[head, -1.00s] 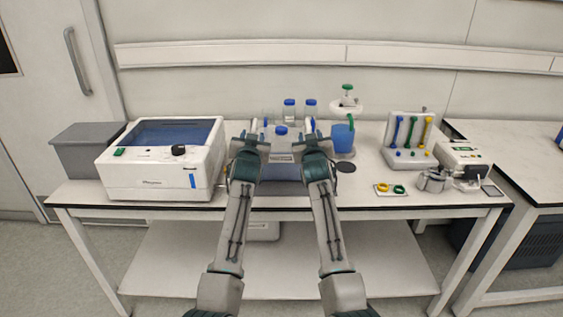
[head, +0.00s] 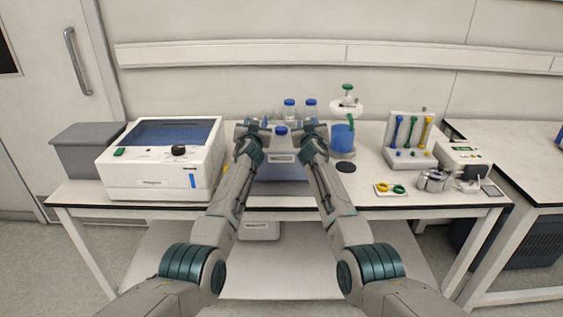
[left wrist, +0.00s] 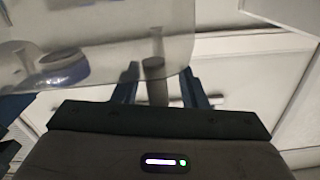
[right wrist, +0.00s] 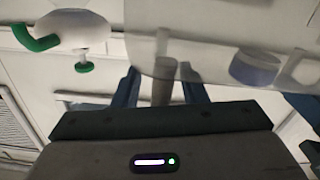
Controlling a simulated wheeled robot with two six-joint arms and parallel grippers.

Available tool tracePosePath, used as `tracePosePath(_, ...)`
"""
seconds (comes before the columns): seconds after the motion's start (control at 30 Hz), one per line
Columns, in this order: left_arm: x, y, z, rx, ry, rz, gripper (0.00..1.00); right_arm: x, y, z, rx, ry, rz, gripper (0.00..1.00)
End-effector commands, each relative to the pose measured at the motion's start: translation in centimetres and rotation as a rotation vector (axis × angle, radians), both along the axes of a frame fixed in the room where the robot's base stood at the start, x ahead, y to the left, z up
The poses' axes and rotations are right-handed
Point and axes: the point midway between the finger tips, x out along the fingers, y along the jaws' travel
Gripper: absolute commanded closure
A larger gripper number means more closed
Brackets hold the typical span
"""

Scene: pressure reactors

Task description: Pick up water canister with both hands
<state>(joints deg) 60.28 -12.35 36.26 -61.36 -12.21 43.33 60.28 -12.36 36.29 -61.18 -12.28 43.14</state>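The water canister (head: 281,142) is clear with a blue cap and stands between my grippers in the head view, its sides partly hidden by them. Its see-through body also shows in the left wrist view (left wrist: 100,50) and the right wrist view (right wrist: 205,45). My left gripper (head: 253,124) is at its left side, with fingers apart on either side of a grey post-like handle (left wrist: 154,68). My right gripper (head: 309,122) is at its right side, with fingers apart around a similar handle (right wrist: 164,70). Gaps show between fingers and handles; contact is not visible.
A white device (head: 150,178) stands on the left of the bench. Two blue-capped bottles (head: 289,108) stand behind the canister. A blue-filled vessel (head: 342,138) under a white stand is close to my right gripper. A coloured-tube rack (head: 408,155) is farther right.

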Motion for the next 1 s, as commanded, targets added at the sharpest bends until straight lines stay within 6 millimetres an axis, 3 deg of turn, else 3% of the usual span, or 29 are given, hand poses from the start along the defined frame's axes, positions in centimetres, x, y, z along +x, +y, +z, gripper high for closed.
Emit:
tracePosePath(0.3,0.04,0.00,-0.01,-0.001,0.000,0.000,0.63,0.05,-0.01,0.00,0.001,0.000,0.000,0.63)
tracePosePath(0.5,0.04,0.00,-0.01,-0.001,0.000,0.000,1.00,0.05,-0.02,0.00,0.000,0.000,0.000,1.00)
tracePosePath(1.0,0.05,0.08,-0.03,0.001,0.000,0.000,1.00,0.05,-0.08,0.00,-0.001,0.000,-0.001,1.00)
